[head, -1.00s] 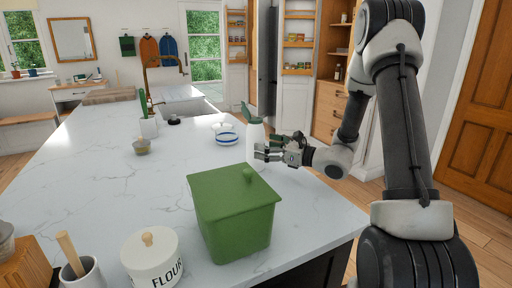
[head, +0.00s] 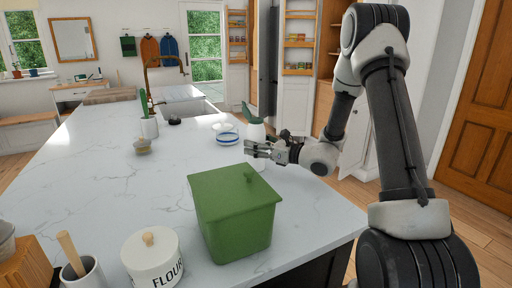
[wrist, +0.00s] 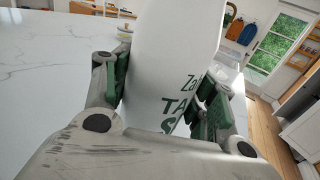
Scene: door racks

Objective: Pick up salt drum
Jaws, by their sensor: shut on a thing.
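The salt drum (head: 256,132) is a white cylinder with a green top, upright at the right edge of the white marble island. In the wrist view its white side (wrist: 172,50) fills the middle, with partly visible green lettering. My gripper (head: 258,150) reaches it from the right, low on its body. In the wrist view my gripper (wrist: 163,95) has its green-padded fingers on either side of the drum, shut on it.
A green lidded box (head: 235,215) stands in front of the drum, nearer me. A flour canister (head: 151,258) is at the front left. Blue-rimmed bowls (head: 228,138) sit just left of the drum. The counter's middle-left (head: 90,185) is clear.

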